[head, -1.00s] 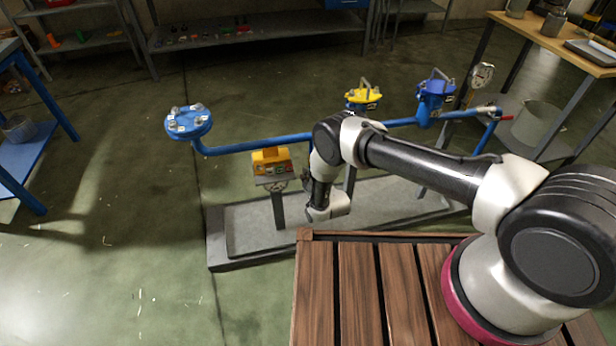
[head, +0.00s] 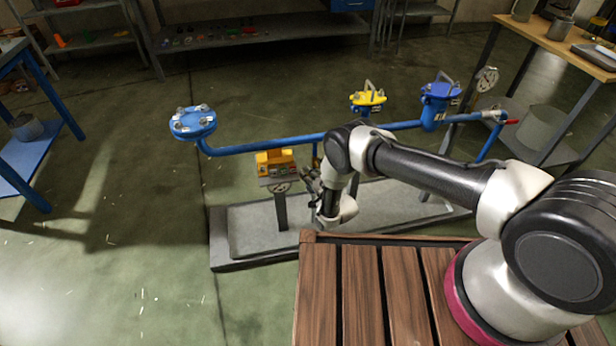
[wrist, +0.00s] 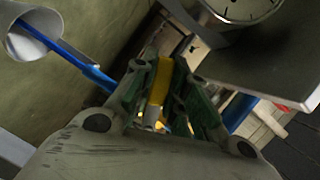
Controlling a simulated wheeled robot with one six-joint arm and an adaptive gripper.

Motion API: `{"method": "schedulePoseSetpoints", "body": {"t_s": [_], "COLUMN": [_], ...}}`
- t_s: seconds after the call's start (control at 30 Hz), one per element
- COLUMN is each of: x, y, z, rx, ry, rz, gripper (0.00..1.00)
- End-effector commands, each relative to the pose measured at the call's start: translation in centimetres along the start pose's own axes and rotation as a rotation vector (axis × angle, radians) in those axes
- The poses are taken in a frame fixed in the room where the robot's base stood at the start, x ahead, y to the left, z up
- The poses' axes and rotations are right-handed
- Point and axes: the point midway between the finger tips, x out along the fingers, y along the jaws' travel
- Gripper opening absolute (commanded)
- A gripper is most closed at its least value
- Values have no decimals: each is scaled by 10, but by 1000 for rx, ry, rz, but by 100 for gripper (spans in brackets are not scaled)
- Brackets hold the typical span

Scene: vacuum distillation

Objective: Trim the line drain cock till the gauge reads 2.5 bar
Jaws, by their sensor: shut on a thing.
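In the wrist view, my gripper (wrist: 165,95) is shut on a narrow yellow piece (wrist: 160,82), which looks like a cock handle, between its green pads. The fingers hide much of it and what it is mounted on. In the head view, my gripper (head: 313,182) is small and partly hidden by my wrist, just right of the post with the yellow box. A round dial (wrist: 240,6) is cut off at the wrist view's top edge; its reading cannot be told. A white-faced gauge (head: 487,79) stands at the line's right end, too small to read.
The blue pipe (head: 260,145) runs behind my arm, with a flanged end (head: 193,122), a yellow-topped fitting (head: 368,98) and a blue pot (head: 437,105). A yellow box (head: 275,160) sits on a grey post over the plinth (head: 245,245). Open floor lies left.

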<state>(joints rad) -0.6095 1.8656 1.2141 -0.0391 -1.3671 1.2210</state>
Motion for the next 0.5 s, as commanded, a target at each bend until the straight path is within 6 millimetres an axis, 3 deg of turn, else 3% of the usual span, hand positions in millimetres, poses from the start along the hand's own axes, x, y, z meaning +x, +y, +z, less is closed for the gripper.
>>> {"method": "schedulePoseSetpoints", "body": {"t_s": [0.5], "x": [0], "y": [-6], "z": [-1], "rx": [121], "ry": [2], "rz": [-49], "gripper": [0]}}
